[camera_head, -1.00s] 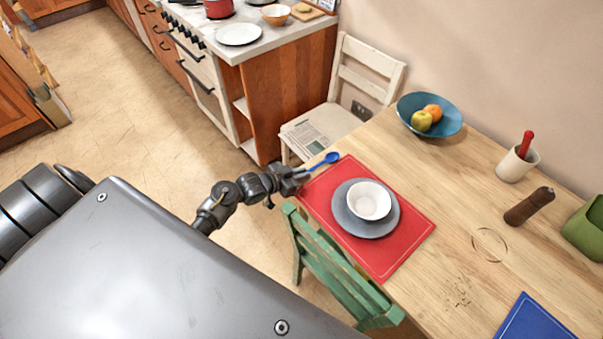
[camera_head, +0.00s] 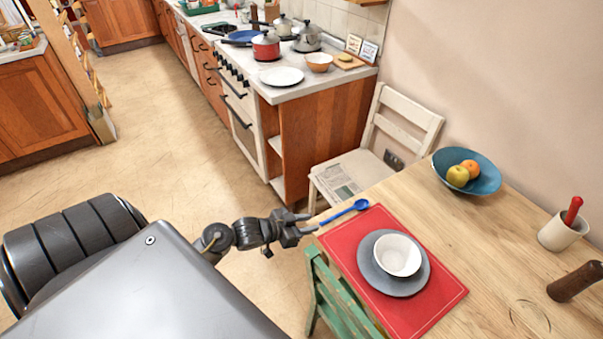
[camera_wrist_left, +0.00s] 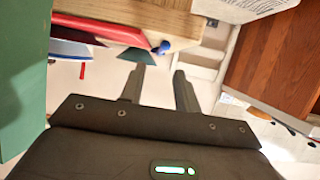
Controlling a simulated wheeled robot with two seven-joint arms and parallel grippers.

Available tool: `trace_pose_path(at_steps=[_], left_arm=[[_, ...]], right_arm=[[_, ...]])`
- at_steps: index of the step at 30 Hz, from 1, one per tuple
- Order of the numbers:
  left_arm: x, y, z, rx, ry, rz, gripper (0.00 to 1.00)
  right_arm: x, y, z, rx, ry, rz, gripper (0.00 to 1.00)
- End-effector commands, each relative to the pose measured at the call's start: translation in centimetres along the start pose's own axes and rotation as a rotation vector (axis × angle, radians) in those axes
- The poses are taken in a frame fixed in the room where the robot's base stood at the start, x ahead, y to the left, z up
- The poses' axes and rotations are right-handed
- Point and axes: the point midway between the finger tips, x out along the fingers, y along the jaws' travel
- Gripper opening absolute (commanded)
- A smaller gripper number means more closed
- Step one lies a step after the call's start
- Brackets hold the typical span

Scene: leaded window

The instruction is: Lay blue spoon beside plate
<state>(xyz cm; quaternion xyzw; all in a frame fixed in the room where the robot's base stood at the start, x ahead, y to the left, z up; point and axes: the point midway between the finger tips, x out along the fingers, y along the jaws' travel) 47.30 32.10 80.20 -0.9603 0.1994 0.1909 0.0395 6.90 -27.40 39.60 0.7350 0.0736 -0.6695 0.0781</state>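The blue spoon (camera_head: 343,212) lies at the table's left edge, along the far-left side of the red placemat (camera_head: 440,296). Its bowl points away from my gripper. The grey plate (camera_head: 422,284) sits on the mat with a white bowl (camera_head: 398,254) on it; the spoon is apart from the plate. My left gripper (camera_head: 308,224) is at the table edge, by the spoon's handle end. In the left wrist view its two fingers (camera_wrist_left: 158,72) are apart with nothing between them, and a blue end of the spoon (camera_wrist_left: 164,47) shows beyond the tips. My right gripper is out of view.
A green chair (camera_head: 338,300) stands close below my left gripper. A cream chair (camera_head: 375,150) with a newspaper is beyond it. Bare wood lies between mat and fruit bowl.

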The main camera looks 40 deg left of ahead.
Motion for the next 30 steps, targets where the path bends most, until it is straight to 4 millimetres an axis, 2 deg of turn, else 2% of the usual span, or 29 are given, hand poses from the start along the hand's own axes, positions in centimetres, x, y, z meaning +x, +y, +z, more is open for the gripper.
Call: trace_pose_path(at_steps=[3, 7, 18, 21, 23, 26, 29, 30], left_arm=[[-1.5, 0.0, 0.1, 0.001, -0.001, 0.0, 0.32], [-2.3, 0.0, 0.0, 0.001, 0.0, 0.0, 0.32], [-2.5, 0.0, 0.0, 0.0, 0.001, -0.001, 0.32], [-2.3, -0.1, 0.8, -0.012, -0.011, -0.006, 0.32], [-1.9, -0.1, 2.4, -0.034, -0.033, -0.016, 0.32], [-0.9, 0.2, 7.5, -0.096, -0.111, -0.046, 0.32], [-0.2, 1.4, 15.2, -0.166, -0.233, -0.088, 0.32], [-0.3, 2.2, 18.6, -0.19, -0.29, -0.104, 0.32]], right_arm=[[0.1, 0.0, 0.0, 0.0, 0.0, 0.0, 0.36], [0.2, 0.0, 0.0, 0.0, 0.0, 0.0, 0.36], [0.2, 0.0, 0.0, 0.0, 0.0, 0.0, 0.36], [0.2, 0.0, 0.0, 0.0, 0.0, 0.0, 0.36], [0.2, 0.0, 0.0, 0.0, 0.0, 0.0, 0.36], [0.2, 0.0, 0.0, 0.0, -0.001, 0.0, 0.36], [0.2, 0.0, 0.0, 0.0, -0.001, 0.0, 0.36], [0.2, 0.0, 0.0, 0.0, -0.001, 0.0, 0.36]])
